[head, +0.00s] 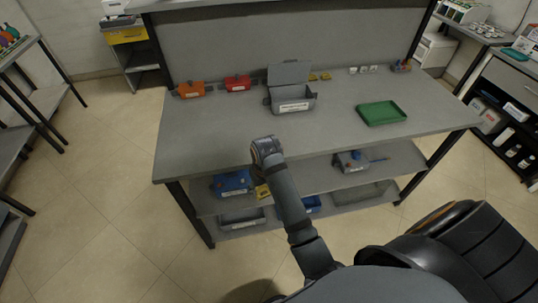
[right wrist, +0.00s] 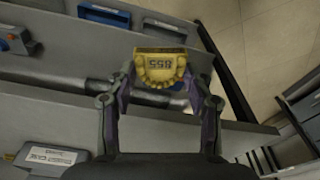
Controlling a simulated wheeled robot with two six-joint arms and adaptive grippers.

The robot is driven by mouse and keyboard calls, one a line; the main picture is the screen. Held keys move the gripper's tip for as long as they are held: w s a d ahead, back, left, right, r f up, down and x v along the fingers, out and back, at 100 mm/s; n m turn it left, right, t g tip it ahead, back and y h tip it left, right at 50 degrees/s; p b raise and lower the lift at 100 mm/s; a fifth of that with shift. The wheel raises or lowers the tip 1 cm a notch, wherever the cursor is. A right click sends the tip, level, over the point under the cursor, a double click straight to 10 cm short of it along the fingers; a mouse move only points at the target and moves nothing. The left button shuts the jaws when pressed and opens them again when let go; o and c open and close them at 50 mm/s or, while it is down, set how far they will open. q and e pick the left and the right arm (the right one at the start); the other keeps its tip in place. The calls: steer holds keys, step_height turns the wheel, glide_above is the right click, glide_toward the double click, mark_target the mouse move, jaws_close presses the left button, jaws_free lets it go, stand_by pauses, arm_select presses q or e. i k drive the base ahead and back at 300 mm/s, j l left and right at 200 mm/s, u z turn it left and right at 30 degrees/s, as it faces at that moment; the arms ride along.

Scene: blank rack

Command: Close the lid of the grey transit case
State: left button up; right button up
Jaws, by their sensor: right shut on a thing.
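The grey transit case (head: 294,105) stands on the bench top toward the back middle, with a pale label on its front. Its lid (head: 290,73) is open, standing up at the rear. My right gripper (right wrist: 166,82) is shut on a yellow piece (right wrist: 160,62) marked with digits, held between its fingertips. In the head view my arm reaches up to the bench's front edge, well short of the case; its fingers are not clear there. My left gripper is not seen.
The bench (head: 215,135) also carries an orange case (head: 190,90), a red case (head: 237,83), small yellow pieces (head: 319,76) and a green tray (head: 381,113). A blue bin (head: 232,183) and a grey case (head: 350,161) sit on the shelf below. The front left bench top is clear.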

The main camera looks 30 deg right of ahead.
mark_target(290, 72)
steer(key=k+l, duration=0.1)
steer(key=l, duration=1.3)
steer(key=k+l, duration=0.15)
steer(key=l, duration=0.6)
